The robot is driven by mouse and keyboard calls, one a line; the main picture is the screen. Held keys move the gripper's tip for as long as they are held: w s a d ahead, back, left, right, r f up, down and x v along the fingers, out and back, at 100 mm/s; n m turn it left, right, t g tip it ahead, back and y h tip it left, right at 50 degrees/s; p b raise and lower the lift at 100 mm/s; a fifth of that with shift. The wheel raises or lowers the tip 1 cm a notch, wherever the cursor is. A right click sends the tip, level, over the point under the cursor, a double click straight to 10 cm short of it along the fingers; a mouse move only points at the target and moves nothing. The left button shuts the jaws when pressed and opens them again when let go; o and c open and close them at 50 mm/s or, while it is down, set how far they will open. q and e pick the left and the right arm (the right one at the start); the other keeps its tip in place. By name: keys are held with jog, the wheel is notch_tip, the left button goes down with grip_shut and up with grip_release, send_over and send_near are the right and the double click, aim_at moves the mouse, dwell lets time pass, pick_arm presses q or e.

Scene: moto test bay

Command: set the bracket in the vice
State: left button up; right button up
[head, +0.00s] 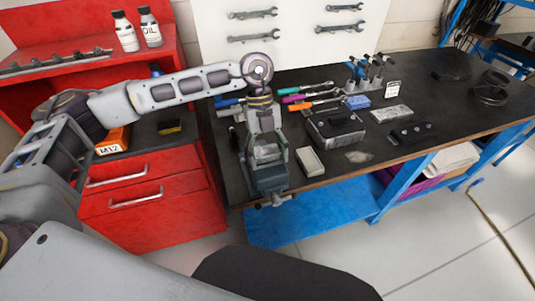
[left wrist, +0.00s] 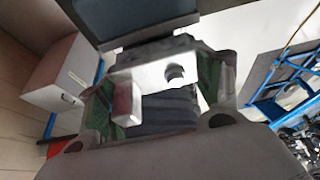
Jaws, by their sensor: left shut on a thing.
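My left gripper (head: 266,153) points down over the blue-grey vice (head: 269,181) at the bench's front edge. In the left wrist view the gripper's green-padded fingers (left wrist: 158,92) are shut on the bracket (left wrist: 150,76), a pale metal piece with a dark round hole. A blue-grey block, apparently part of the vice (left wrist: 130,18), shows just beyond the fingertips. I cannot tell whether the bracket touches the vice or sits between its jaws. In the head view the fingers mostly hide the bracket. My right gripper is not in view.
The dark workbench (head: 430,90) carries screwdrivers, a dark toolbox-like case (head: 336,130), a pale box (head: 310,162) and a flat dark block (head: 411,133) right of the vice. A red drawer cabinet (head: 150,205) stands left, with an orange M12 box (head: 113,140).

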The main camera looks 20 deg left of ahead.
pick_arm(q)
jog(key=shift+f+b, duration=0.35)
jog(key=shift+f, duration=0.25)
jog(key=o, duration=1.3)
jog(key=shift+c, duration=0.2)
jog(key=shift+r, duration=0.1)
jog(key=v, duration=1.2)
notch_tip(320, 180, up, 9)
jog(key=p, duration=0.9)
jog(key=shift+r+p, duration=0.45)
jog(key=shift+p, duration=0.1)
